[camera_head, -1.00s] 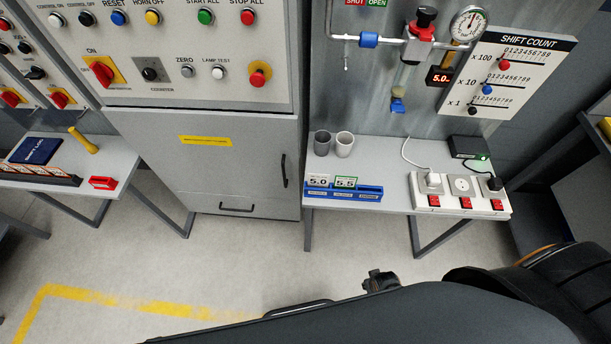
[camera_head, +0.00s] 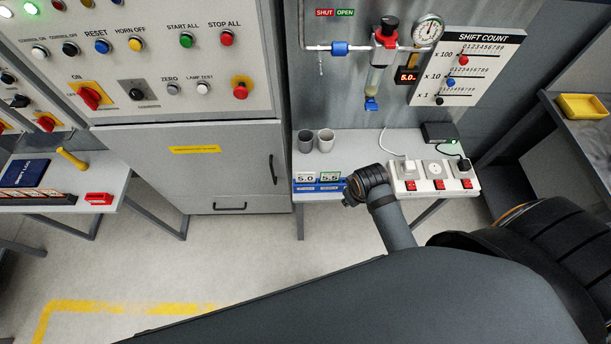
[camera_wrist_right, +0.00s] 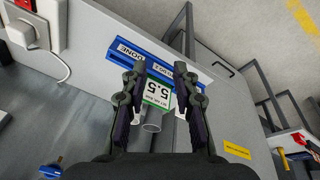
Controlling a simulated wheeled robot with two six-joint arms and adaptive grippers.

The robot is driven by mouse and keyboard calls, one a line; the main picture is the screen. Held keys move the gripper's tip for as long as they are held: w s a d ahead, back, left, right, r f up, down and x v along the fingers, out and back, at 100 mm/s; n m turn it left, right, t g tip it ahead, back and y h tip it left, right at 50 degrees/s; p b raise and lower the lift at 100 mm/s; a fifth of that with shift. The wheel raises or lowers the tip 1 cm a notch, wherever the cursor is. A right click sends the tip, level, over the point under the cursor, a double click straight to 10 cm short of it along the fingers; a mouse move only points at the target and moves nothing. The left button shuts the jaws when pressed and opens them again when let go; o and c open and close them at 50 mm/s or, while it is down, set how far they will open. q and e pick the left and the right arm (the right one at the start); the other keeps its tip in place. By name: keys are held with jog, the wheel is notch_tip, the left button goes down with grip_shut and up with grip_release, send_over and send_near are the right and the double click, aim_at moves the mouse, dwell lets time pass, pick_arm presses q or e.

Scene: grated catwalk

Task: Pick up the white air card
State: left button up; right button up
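Two small cards stand in a blue rack (camera_head: 318,188) on the grey bench. One is a white card marked 5.0 (camera_head: 305,178). The other is a white card with a green edge marked 5.5 (camera_head: 330,177). My right gripper (camera_head: 350,190) is just right of the rack in the head view. In the right wrist view my right gripper (camera_wrist_right: 160,68) is open, with the 5.5 card (camera_wrist_right: 158,92) seen between its fingers. I cannot tell whether they touch it. The 5.0 card is mostly hidden behind a finger there. My left gripper is out of view.
A dark cup (camera_head: 305,141) and a light grey cup (camera_head: 326,141) stand behind the rack. A white socket strip (camera_head: 432,186) with red switches and plugs lies to the right. A grey cabinet (camera_head: 222,160) stands to the left.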

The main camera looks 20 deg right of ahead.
jog(key=w+a+r+n+g, duration=0.1)
jog(key=w+a+r+n, duration=0.2)
jog(key=w+n, duration=0.3)
jog(key=n+g+y, duration=0.1)
jog(key=n+g, duration=0.1)
jog(key=n, duration=0.4)
send_near(306, 174)
notch_tip(306, 174, down, 10)
jog(key=shift+f+b, duration=0.25)
jog(key=shift+b, duration=0.2)
jog(key=shift+a, duration=0.1)
jog(key=shift+c, duration=0.5)
jog(key=shift+r, duration=0.1)
grip_shut()
